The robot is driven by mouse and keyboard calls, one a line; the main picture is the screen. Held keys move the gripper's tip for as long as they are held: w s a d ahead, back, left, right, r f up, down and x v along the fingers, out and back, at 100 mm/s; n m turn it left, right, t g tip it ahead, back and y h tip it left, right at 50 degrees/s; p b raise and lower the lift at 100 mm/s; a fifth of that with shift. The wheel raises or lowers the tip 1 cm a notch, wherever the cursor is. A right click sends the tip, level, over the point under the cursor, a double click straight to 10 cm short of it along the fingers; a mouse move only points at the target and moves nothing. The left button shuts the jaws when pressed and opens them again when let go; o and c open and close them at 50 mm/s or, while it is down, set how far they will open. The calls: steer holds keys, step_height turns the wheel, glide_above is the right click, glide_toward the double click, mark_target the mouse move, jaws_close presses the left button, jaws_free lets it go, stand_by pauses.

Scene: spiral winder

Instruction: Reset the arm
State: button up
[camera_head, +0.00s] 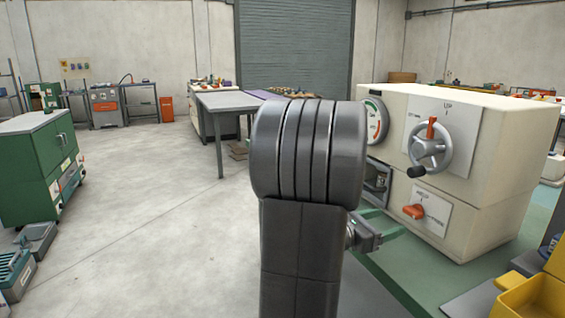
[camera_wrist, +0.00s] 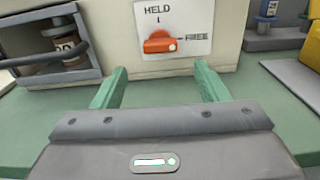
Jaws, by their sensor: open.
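My gripper (camera_wrist: 158,90) is in the lower part of the wrist view, with two green fingers spread apart and nothing between them. Beyond its fingertips is an orange knob (camera_wrist: 160,42) on a white plate marked HELD and FREE. The knob lies sideways, with its light dot towards FREE. A gap shows between fingers and knob. In the head view my dark grey arm (camera_head: 305,190) fills the middle, and the green fingers show partly to its right. The cream winder machine (camera_head: 470,130) stands at the right, with a grey handwheel (camera_head: 428,148) and a round dial (camera_head: 376,120).
A green cabinet (camera_head: 38,165) stands at the left. A grey table (camera_head: 225,102) is behind my arm. A yellow bin (camera_head: 535,295) is at the lower right, near the machine. An open recess with a jar (camera_wrist: 65,50) is left of the knob. The floor at left centre is clear.

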mark_target(410, 214)
steer(key=v, duration=0.6)
steer(key=x, duration=1.4)
steer(key=shift+s+b, duration=0.1)
steer(key=shift+b, duration=0.25)
steer(key=n+p, duration=0.1)
steer(key=p, duration=0.1)
steer(key=shift+a+r+p, duration=0.2)
steer(key=shift+r+p, duration=0.05)
steer(key=shift+p, duration=0.05)
steer(key=n+p, duration=0.3)
steer(key=p, duration=0.2)
steer(key=shift+s+n, duration=0.15)
steer(key=shift+n, duration=0.15)
steer(key=s+a+m+g, duration=0.1)
steer(key=s+a, duration=0.6)
steer(key=a, duration=0.5)
steer(key=shift+f, duration=0.3)
